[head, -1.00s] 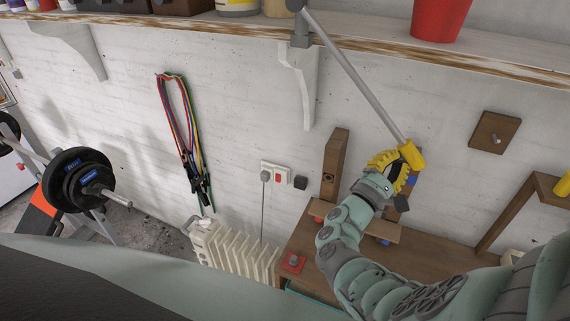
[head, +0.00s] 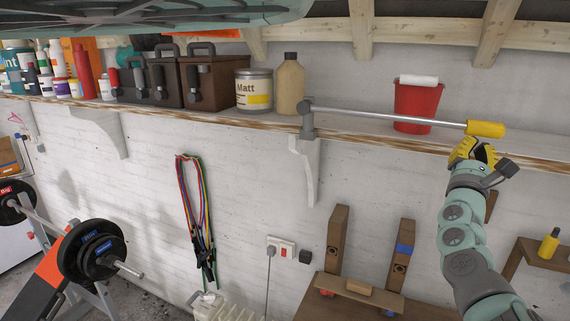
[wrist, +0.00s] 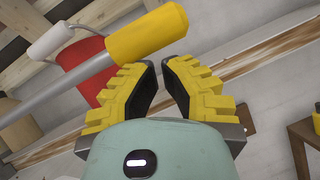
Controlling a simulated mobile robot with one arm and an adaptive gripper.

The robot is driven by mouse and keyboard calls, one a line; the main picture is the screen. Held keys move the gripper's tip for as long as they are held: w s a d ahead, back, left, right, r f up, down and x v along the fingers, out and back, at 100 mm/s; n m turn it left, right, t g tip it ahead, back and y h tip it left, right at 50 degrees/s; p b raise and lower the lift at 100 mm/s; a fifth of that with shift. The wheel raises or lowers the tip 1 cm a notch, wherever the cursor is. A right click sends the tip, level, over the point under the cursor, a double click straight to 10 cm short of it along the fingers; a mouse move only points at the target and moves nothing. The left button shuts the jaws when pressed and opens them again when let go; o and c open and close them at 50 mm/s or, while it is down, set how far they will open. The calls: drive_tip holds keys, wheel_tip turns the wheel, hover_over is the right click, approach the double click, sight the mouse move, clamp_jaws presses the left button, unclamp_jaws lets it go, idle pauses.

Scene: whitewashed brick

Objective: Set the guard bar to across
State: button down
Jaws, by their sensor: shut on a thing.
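The guard bar (head: 390,115) is a grey rod that pivots on a grey bracket (head: 307,122) at the shelf's front edge. It lies nearly level across the front of the shelf, dipping slightly to the right. Its free end carries a yellow grip (head: 486,129). My gripper (head: 474,146) has yellow ribbed fingers and is shut on the bar at the yellow grip, from below. In the wrist view the grip (wrist: 147,33) shows just beyond the fingertips (wrist: 161,64); the exact contact is hard to see.
The shelf (head: 350,135) holds a red bucket (head: 418,108) behind the bar, a tan bottle (head: 290,85), a paint tin (head: 254,90) and toolboxes (head: 209,82). Resistance bands (head: 193,210) hang on the wall. A wooden bench rack (head: 350,292) stands below.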

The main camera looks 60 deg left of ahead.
sight(483, 135)
drive_tip(key=shift+d+r+p, duration=0.2)
drive_tip(key=shift+r+p, duration=0.2)
drive_tip(key=shift+r, duration=0.7)
drive_tip(key=shift+d+r, duration=0.1)
drive_tip(key=shift+r, duration=0.2)
drive_tip(key=shift+d+r+t, duration=0.1)
drive_tip(key=shift+t, duration=0.2)
drive_tip(key=s+d+f+b, duration=0.4)
drive_tip(key=s+f+b, duration=0.4)
drive_tip(key=f, duration=0.3)
drive_tip(key=shift+s+d+g+b, duration=0.2)
drive_tip(key=shift+g+b, duration=0.2)
drive_tip(key=shift+b, duration=0.2)
